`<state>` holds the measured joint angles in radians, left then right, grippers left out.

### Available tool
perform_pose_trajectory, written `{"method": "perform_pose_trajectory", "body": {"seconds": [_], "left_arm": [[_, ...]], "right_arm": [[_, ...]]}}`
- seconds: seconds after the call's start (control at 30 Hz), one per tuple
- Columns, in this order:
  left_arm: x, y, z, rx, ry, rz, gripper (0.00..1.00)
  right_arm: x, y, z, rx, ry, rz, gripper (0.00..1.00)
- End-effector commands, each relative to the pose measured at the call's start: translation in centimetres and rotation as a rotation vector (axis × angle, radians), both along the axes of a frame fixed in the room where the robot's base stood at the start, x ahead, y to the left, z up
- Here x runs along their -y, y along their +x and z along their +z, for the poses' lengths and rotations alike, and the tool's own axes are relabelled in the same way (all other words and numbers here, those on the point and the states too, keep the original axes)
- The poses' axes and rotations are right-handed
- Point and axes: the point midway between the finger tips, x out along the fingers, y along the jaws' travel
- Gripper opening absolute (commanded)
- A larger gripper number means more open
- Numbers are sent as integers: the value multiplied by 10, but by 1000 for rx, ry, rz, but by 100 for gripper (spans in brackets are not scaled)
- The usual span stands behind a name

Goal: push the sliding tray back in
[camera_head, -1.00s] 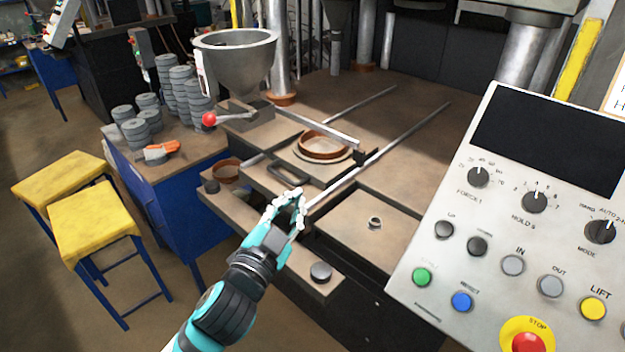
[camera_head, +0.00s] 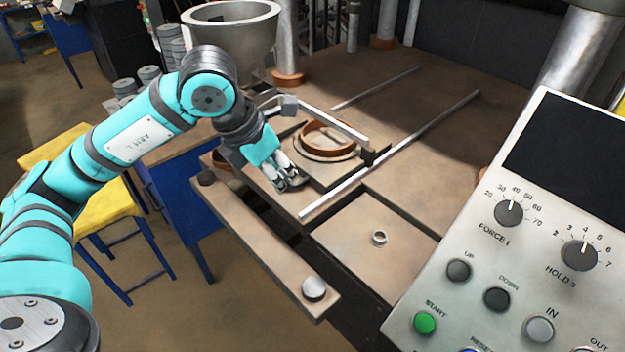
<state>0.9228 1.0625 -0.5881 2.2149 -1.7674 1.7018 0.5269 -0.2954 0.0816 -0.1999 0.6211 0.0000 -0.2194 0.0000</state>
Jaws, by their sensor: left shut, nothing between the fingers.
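The sliding tray (camera_head: 316,184) is a flat brown plate between two metal rails, drawn out towards the front of the press table. A rust-brown ring mould (camera_head: 328,138) sits on it. My left gripper (camera_head: 289,184) is shut and empty, with its fingertips down at the tray's front part, where the handle is. The fingers and wrist hide the handle, and I cannot tell whether they touch it. My right gripper is not in view.
A control panel (camera_head: 520,250) with knobs and buttons fills the right. A grey hopper (camera_head: 232,35) stands behind my left arm. A front bar with a round button (camera_head: 314,288) crosses before the table. The table behind the tray is clear.

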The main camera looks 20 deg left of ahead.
Motion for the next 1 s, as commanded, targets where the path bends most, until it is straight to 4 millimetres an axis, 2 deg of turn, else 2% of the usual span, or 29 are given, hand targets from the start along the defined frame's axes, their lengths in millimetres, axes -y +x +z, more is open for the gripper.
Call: {"method": "perform_pose_trajectory", "body": {"seconds": [0.1, 0.27, 0.63, 0.7, 0.8, 1.0], "left_arm": [[-13, 2, -1, -2, 46, 33, 0], [-10, 8, -20, -6, 48, 32, 0], [2, 34, -92, -7, 45, 29, 0], [8, 49, -85, 1, 41, 30, 0], [13, 60, -87, -1, 42, 29, 0], [16, 71, -90, -2, 45, 30, 0]], "right_arm": [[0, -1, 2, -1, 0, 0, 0], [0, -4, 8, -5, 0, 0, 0], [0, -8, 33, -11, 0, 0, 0], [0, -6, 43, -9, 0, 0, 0], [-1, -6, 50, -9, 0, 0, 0], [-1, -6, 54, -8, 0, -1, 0]]}}
